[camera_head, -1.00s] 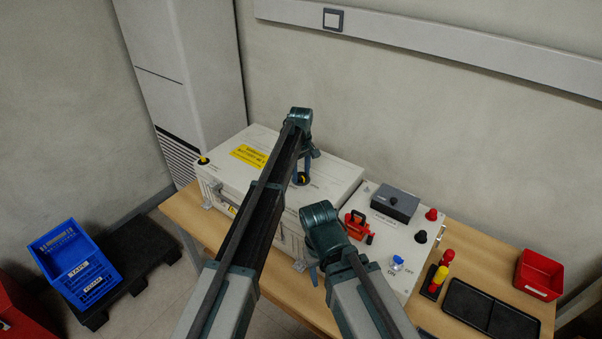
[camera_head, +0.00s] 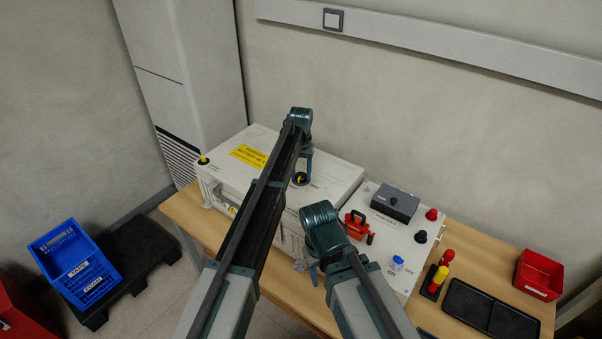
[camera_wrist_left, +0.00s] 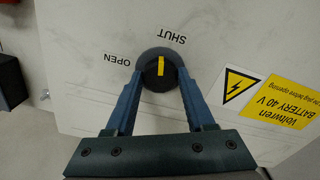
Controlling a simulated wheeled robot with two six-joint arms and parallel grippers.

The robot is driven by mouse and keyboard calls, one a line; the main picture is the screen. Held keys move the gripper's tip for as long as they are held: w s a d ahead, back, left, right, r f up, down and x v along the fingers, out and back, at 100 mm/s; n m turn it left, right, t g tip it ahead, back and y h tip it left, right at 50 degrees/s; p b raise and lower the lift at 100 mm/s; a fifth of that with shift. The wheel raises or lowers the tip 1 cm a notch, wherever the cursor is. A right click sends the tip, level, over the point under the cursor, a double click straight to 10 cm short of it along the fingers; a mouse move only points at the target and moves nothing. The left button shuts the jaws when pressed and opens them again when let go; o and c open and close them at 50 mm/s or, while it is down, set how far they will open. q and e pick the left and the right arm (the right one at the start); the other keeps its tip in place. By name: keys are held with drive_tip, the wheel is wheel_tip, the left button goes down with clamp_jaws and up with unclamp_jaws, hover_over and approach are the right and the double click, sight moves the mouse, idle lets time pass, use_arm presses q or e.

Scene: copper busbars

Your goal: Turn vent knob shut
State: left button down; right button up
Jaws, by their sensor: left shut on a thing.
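The vent knob (camera_wrist_left: 160,73) is black with a yellow pointer bar and sits on the white battery box lid (camera_wrist_left: 85,95). In the left wrist view the pointer stands nearly upright, much closer to the SHUT label (camera_wrist_left: 171,38) than to the OPEN label (camera_wrist_left: 117,59). My left gripper (camera_wrist_left: 160,76) is shut on the knob, one finger on each side. In the head view the knob (camera_head: 300,179) shows below the left gripper's fingers. My right gripper (camera_head: 313,273) is low in front of the box, mostly hidden by its arm.
A yellow warning label (camera_head: 249,156) lies flat on the lid. A grey-white panel (camera_head: 392,240) with a red-handled part and several knobs stands right of the box. A black tray (camera_head: 490,312) and a red bin (camera_head: 538,274) are at the table's right.

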sight(301, 175)
use_arm(q)
drive_tip(key=shift+m, duration=1.3)
drive_tip(key=shift+c, duration=1.3)
unclamp_jaws()
wheel_tip(301, 175, up, 14)
drive_tip(key=p, duration=1.4)
drive_tip(key=shift+f, duration=0.15)
